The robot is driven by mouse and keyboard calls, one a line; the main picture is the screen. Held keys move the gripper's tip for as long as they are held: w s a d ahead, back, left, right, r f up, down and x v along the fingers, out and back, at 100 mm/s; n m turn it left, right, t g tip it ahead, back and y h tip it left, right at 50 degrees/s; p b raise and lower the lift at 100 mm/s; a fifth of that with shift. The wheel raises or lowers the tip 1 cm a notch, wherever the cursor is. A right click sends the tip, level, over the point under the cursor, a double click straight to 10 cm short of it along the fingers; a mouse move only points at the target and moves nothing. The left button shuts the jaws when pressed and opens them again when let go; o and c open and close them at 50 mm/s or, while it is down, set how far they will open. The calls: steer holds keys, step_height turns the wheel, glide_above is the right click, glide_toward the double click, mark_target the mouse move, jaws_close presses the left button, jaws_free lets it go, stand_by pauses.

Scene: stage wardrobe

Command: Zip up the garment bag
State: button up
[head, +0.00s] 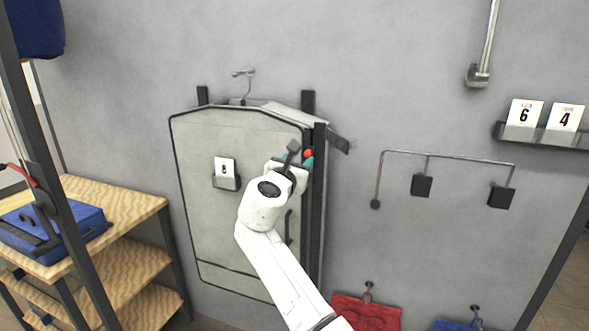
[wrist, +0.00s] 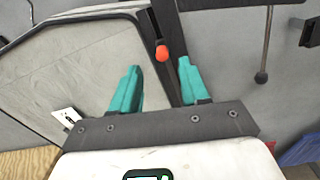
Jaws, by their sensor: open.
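The grey garment bag (head: 205,140) with black edging hangs upright against the wall from a hook. A dark strip runs down its right side, with an orange-red pull (head: 308,153) near the top. My gripper (head: 297,157) is at the bag's upper right, beside the pull. In the wrist view, the teal fingers of my gripper (wrist: 160,68) are apart and empty. The orange pull (wrist: 162,53) lies just beyond the fingertips, roughly midway between them. It hangs on a dark piece (wrist: 147,32). No contact with the fingers shows. My arm hides part of the bag's lower front.
A wooden shelf unit (head: 118,203) with a blue case (head: 60,232) stands at left. A thin rail with black blocks (head: 421,185) is on the wall at right. Red (head: 365,312) and blue cloth items hang low right. Number cards (head: 524,113) stand on a ledge.

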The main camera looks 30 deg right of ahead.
steer(key=shift+v, duration=1.55)
steer(key=s+f+m+g+y, duration=0.2)
steer(key=s+f+m, duration=0.2)
steer(key=s+f, duration=0.45)
steer(key=s+f+m+g+y, duration=0.2)
steer(key=s+f+m, duration=0.3)
steer(key=f, duration=0.6)
steer(key=s+f+m+g+y, duration=0.1)
steer(key=s+f+m+y, duration=0.25)
steer(key=s+f, duration=0.45)
steer(key=s+a+f+m+g+y, duration=0.1)
steer(key=s+a+f+m+y, duration=0.1)
steer(key=s, duration=0.7)
steer(key=s+a+f+m+g+y, duration=0.2)
steer(key=s+a+f+m, duration=0.2)
steer(key=s, duration=0.5)
steer(key=s+a+f+m+g+y, duration=0.2)
steer(key=s+f+m, duration=0.3)
steer(key=s, duration=0.5)
steer(key=shift+a+f+m, duration=0.25)
steer(key=shift+a+m, duration=0.2)
steer(key=shift+m, duration=0.1)
